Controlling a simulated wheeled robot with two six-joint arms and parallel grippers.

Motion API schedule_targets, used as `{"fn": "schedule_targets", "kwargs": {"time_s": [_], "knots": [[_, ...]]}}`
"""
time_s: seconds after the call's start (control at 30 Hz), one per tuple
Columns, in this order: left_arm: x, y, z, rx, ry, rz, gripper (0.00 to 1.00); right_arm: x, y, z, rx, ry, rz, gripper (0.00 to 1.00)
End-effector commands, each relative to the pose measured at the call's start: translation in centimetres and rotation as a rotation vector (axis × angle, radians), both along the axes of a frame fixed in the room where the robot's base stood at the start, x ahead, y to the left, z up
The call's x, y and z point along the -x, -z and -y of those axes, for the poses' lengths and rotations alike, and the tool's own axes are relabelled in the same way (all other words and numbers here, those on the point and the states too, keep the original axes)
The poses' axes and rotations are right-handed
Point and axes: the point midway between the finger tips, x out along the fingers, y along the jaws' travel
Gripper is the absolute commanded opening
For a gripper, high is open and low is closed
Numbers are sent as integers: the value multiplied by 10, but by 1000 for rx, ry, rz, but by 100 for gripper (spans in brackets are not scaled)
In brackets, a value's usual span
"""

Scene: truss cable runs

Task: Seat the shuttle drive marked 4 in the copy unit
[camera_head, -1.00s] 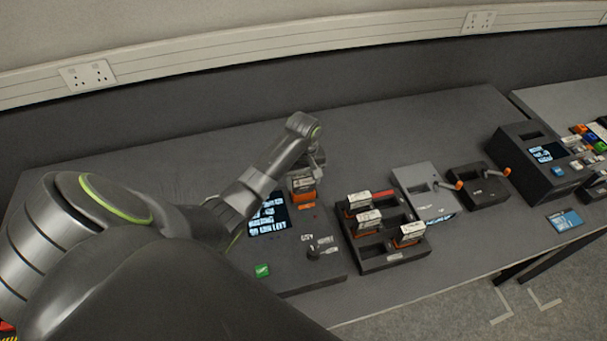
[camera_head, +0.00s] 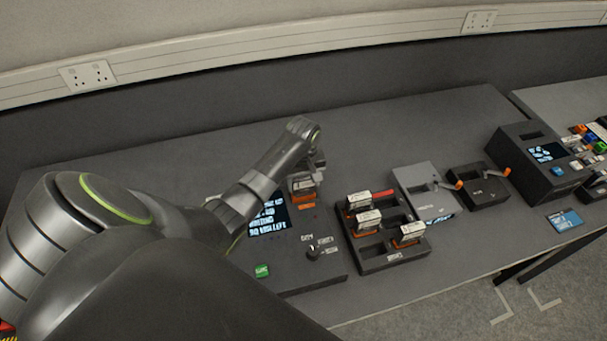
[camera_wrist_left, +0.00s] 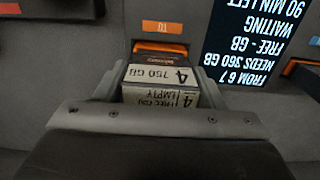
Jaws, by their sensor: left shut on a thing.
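The shuttle drive marked 4 (camera_wrist_left: 160,85) has a white label reading "4 750 GB" and "EMPTY". My left gripper (camera_head: 306,178) is shut on it, with a jaw on each side in the left wrist view. The drive is upright at the back right of the copy unit (camera_head: 312,278), beside the orange "TO" label (camera_wrist_left: 162,27). I cannot tell how deep it sits in the bay. The copy unit's screen (camera_wrist_left: 262,45) reads "FROM 6 7", "NEEDS 360 GB", "FREE - GB", "WAITING", "90 MIN LEFT". My right gripper is not in view.
A black rack (camera_head: 398,258) with several white-topped drives stands just right of the copy unit. Beyond it are a grey box (camera_head: 420,180) and a black box (camera_head: 470,196), each with an orange-tipped lever. A green button (camera_head: 262,270) is at the copy unit's front left.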

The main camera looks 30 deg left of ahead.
Motion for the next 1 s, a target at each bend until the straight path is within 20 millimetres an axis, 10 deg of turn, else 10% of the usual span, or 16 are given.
{"fn": "schedule_targets", "kwargs": {"time_s": [0.97, 1.0], "knots": [[0, 11, 0, 0, 0, 1, 31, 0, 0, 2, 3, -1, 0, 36], [0, 11, 0, 0, 0, 1, 67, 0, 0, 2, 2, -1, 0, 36]]}}
